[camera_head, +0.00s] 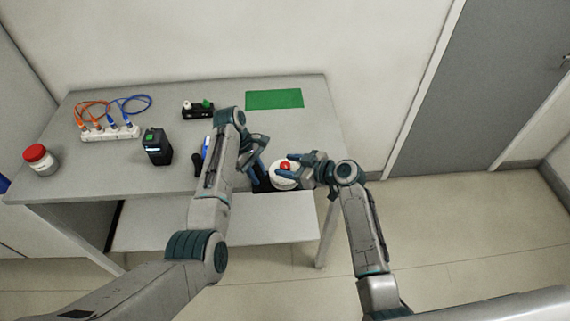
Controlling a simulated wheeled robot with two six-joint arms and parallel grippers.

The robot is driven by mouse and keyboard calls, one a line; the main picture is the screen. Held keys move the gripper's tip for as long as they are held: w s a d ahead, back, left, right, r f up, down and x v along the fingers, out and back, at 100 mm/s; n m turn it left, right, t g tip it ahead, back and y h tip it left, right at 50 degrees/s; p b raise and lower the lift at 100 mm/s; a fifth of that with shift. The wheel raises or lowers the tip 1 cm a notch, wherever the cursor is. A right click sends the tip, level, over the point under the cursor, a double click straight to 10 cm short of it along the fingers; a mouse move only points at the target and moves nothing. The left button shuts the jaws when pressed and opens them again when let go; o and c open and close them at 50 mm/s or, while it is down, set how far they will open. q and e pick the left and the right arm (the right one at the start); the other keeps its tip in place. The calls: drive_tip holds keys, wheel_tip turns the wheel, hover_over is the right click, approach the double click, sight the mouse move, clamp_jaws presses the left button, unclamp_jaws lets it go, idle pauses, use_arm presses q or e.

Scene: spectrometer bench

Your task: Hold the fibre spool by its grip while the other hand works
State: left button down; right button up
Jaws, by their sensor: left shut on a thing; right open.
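The fibre spool (281,183) is a white round body with a red piece (285,165) on top, at the front right of the bench. My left gripper (262,184) is at the spool's left side, pointing down, and is shut on it. The spool's grip is hidden by the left fingers and wrist. My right gripper (291,167) comes in from the right with its fingers apart, over or beside the spool's top close to the red piece. I cannot tell whether it touches the spool.
The bench (180,185) also bears a red-lidded jar (41,160), a white strip with orange and blue cables (110,133), a black device (156,147), a small black block (198,110) and a green mat (274,99). A blue-and-dark item (199,161) lies left of my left arm.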

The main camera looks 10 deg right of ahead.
drive_tip(key=shift+x, duration=0.75)
drive_tip(key=c, duration=1)
drive_tip(key=m+t+h, duration=0.2)
drive_tip(key=m+h, duration=0.1)
drive_tip(key=shift+a+t, duration=0.1)
drive_tip(key=shift+t, duration=0.3)
drive_tip(key=shift+m+t+h, duration=0.4)
drive_tip(key=shift+m+h, duration=0.2)
drive_tip(key=shift+m, duration=0.2)
drive_tip(key=o, duration=1)
